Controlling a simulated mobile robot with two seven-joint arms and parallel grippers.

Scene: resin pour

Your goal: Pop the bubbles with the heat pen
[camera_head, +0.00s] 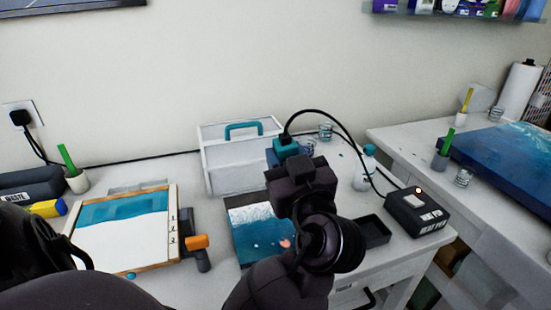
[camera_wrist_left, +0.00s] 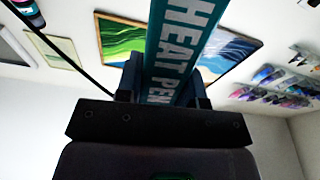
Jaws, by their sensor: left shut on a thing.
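My left gripper (camera_head: 290,160) is shut on the teal heat pen (camera_head: 286,146) and holds it above the table, in front of the white caddy. In the left wrist view the pen (camera_wrist_left: 180,45), lettered HEAT PEN, stands between the fingers (camera_wrist_left: 162,92). A black cable runs from the pen to the black heat pen box (camera_head: 418,212), which has a small orange light. The blue and white resin panel (camera_head: 258,236) lies below, partly hidden by my arm. A small pinkish spot shows on it. Single bubbles are too small to tell. My right gripper is out of view.
The white caddy (camera_head: 222,165) stands behind. A framed board (camera_head: 122,240) with an orange-handled tool (camera_head: 197,242) lies left. A white bottle (camera_head: 364,170) and a dark empty tray (camera_head: 373,232) are at right. A second table holds a large blue panel (camera_head: 507,160).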

